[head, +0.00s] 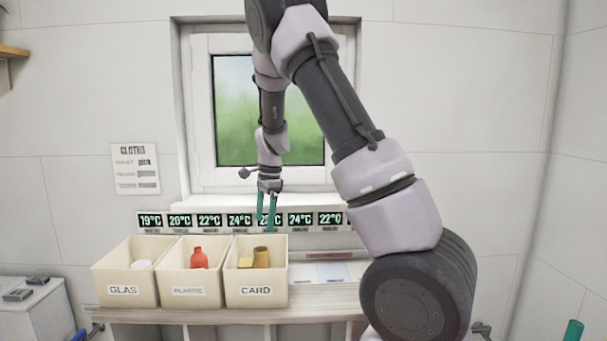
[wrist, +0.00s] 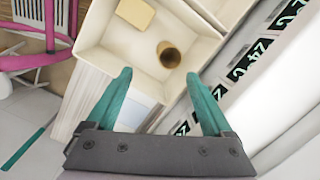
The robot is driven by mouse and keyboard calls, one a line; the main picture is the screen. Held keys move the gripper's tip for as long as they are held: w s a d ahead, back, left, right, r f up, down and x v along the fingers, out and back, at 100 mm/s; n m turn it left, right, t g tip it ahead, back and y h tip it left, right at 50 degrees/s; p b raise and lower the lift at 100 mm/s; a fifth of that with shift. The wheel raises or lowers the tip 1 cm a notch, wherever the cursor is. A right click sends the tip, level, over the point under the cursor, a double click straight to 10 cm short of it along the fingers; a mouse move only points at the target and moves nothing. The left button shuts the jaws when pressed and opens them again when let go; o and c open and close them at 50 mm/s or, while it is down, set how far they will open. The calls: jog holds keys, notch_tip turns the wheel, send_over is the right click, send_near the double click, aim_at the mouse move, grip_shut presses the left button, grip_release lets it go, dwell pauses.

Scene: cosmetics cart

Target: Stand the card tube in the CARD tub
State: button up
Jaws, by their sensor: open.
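The card tube (head: 261,257) is a short brown cylinder inside the CARD tub (head: 256,296), the right one of three cream tubs. In the wrist view the tube (wrist: 168,54) shows its dark round open end upward and looks upright, near the tub's wall. A tan box (head: 245,262) lies in the same tub, apart from the tube in the wrist view. My gripper (head: 266,227) is above the back of the CARD tub, teal fingers pointing down. In the wrist view the fingers (wrist: 159,75) are apart with nothing between them, and the tube is beyond their tips.
The PLASTIC tub (head: 190,295) holds a red bottle (head: 199,258). The GLAS tub (head: 124,293) holds a white item (head: 141,264). A row of temperature displays (head: 240,220) runs close behind the tubs. The counter right of the CARD tub has a pale sheet (head: 332,272).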

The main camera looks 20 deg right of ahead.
jog(key=s+d+r+n+t+y, duration=0.25)
jog(key=s+r, duration=0.45)
jog(key=r, duration=0.4)
jog(key=s+d+r+n+t+h, duration=0.1)
jog(key=s+r+n, duration=0.3)
jog(key=s, duration=0.6)
jog(key=s+d+r+n+t+h, duration=0.1)
jog(key=s+r+n+t, duration=0.2)
jog(key=s, duration=0.8)
notch_tip(320, 180, up, 5)
jog(key=shift+f+n, duration=0.15)
jog(key=shift+n, duration=1)
